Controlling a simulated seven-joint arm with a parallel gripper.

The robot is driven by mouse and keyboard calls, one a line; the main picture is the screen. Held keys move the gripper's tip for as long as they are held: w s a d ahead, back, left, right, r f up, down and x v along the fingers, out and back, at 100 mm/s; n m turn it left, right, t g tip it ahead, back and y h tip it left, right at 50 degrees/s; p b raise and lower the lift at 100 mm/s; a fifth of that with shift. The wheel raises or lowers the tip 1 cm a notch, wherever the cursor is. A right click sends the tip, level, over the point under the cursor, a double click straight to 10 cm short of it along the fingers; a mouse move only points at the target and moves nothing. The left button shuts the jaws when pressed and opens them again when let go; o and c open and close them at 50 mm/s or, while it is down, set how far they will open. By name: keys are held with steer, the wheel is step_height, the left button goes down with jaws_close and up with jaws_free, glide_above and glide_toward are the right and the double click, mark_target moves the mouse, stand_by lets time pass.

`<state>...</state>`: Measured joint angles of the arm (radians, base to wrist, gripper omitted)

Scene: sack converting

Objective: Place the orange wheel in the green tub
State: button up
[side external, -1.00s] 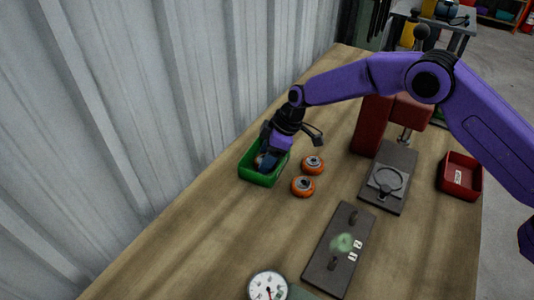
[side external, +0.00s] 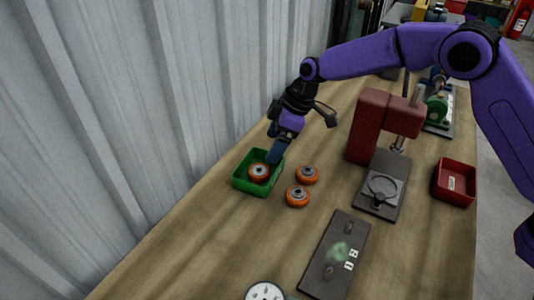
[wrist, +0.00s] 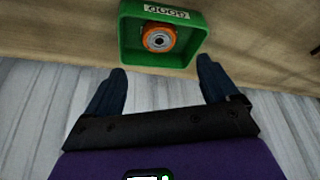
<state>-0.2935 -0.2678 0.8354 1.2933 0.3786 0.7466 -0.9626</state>
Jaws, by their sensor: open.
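An orange wheel (side external: 259,172) with a dark hub lies inside the green tub (side external: 240,184). The wrist view shows the same wheel (wrist: 158,38) within the walls of the tub (wrist: 131,37). Two more orange wheels, one upper (side external: 307,175) and one lower (side external: 297,196), lie on the bench just right of the tub. My gripper (side external: 276,156) is above the tub's far right edge, clear of the wheel. In the wrist view my gripper (wrist: 162,82) has its two blue fingers wide apart with nothing between them.
A corrugated metal wall (side external: 150,130) runs close along the tub's left side. A red press (side external: 375,130), a dark plate with a green mark (side external: 335,255), a red bin (side external: 455,182) and a white dial (side external: 264,291) are on the bench. Bare wood lies in front of the tub.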

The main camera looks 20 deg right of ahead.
steer(key=shift+v, duration=1.55)
steer(key=shift+s, duration=0.1)
steer(key=s+d+r+m+g+h, duration=0.1)
steer(key=s+d+r, duration=0.2)
steer(key=s+d, duration=0.55)
steer(key=s+d+r+h, duration=0.1)
steer(key=s+d+r, duration=0.25)
steer(key=s, duration=0.95)
steer(key=s+d+f+m+h, duration=0.1)
steer(key=s+d, duration=1.6)
steer(key=d, duration=0.1)
steer(key=shift+f+h, duration=0.3)
steer(key=shift+h, duration=0.1)
